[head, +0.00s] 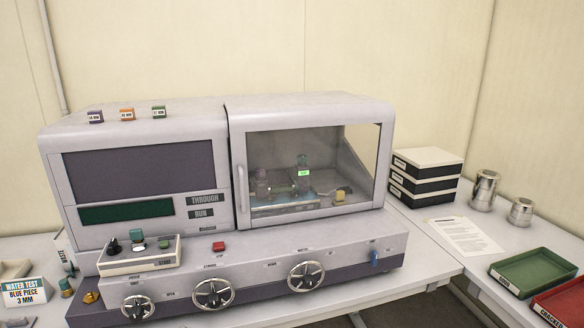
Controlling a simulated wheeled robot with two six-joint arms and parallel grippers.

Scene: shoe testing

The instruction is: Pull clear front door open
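The clear front door (350,150) is on the right half of the grey testing machine (215,245). Its grey frame sits flush against the housing and it looks closed. A slim vertical handle (241,188) is at the door's left edge. Through the pane I see a chamber with metal fixtures (303,175), a small green display (304,173) and a yellowish block (343,194). Neither of my grippers shows in the head view.
Knobs (307,275) and a blue switch (375,258) line the machine's lower front. A small control box (140,256) sits at left. Stacked boxes (426,175), metal containers (485,190), paper (459,237), a green tray (535,271) and a red tray (569,305) are at right.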

